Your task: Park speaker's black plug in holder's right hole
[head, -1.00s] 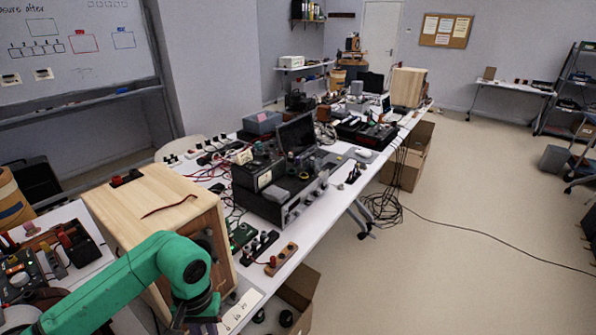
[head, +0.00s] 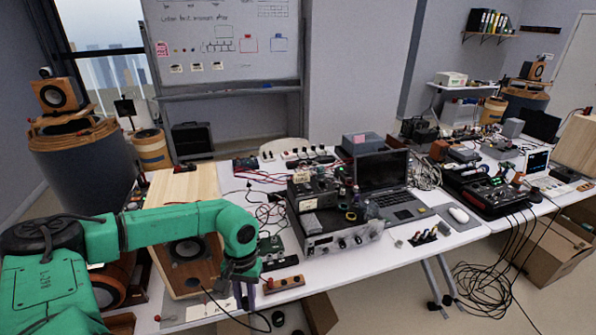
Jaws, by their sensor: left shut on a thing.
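The speaker (head: 171,190) is a pale wooden box with a dark round driver in its front, at left centre of the head view. The holder (head: 291,281) is a small wooden block on the table's front edge, right of the speaker. A red plug or cap (head: 269,283) shows at its left end; its holes are too small to make out. My left gripper (head: 246,296) points down just left of the holder, in front of the table edge. It is shut on the black plug, which is mostly hidden; a thin black cable hangs below. My right gripper is out of view.
An amplifier stack (head: 335,232) and a laptop (head: 392,187) stand behind and right of the holder. An open cardboard box (head: 320,312) is below the table edge.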

